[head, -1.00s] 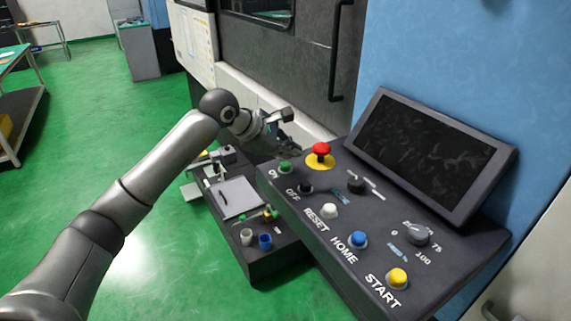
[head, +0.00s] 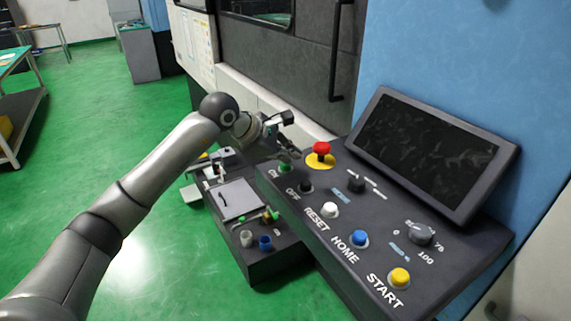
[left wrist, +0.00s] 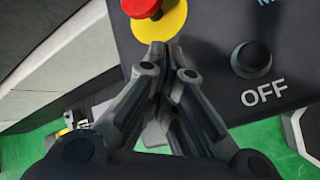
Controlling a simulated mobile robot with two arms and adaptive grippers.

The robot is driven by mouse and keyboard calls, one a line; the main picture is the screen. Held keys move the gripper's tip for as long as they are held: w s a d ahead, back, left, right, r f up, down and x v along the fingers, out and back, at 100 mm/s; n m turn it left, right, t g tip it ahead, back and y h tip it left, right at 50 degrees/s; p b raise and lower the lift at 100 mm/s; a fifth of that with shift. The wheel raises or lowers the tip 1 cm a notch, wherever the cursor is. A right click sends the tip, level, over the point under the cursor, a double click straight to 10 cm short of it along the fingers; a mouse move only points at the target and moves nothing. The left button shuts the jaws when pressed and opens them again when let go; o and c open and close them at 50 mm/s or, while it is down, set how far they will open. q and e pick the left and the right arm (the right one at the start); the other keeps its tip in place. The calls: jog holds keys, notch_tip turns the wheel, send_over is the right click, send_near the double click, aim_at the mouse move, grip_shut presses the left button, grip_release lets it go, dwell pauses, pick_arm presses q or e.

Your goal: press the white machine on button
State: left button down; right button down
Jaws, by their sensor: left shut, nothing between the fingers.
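The control panel (head: 330,240) has a green button (head: 285,168) at its far left corner, beside the label ON. My left gripper (head: 292,153) is shut and empty, with its fingertips just above and behind the green button; I cannot tell whether they touch it. In the left wrist view the shut fingers (left wrist: 165,50) point at the panel near the yellow base of the red button, and the green button is hidden there. A black button (head: 305,187) marked OFF sits next to it and also shows in the left wrist view (left wrist: 252,58). My right gripper is out of view.
A red emergency button (head: 321,148) on a yellow disc stands close to the fingers. White RESET (head: 330,210), blue HOME (head: 359,238) and yellow START (head: 400,277) buttons line the panel. A dark screen (head: 428,150) rises behind. A tray with tools (head: 270,262) lies at the left.

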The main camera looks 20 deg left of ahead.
aim_at(288, 165)
pick_arm(q)
jog(key=shift+f, duration=0.25)
jog(key=shift+r, duration=0.1)
dwell(0.3)
jog(key=shift+r, duration=0.75)
jog(key=shift+r+p, duration=1.7)
jog(key=shift+r, duration=0.85)
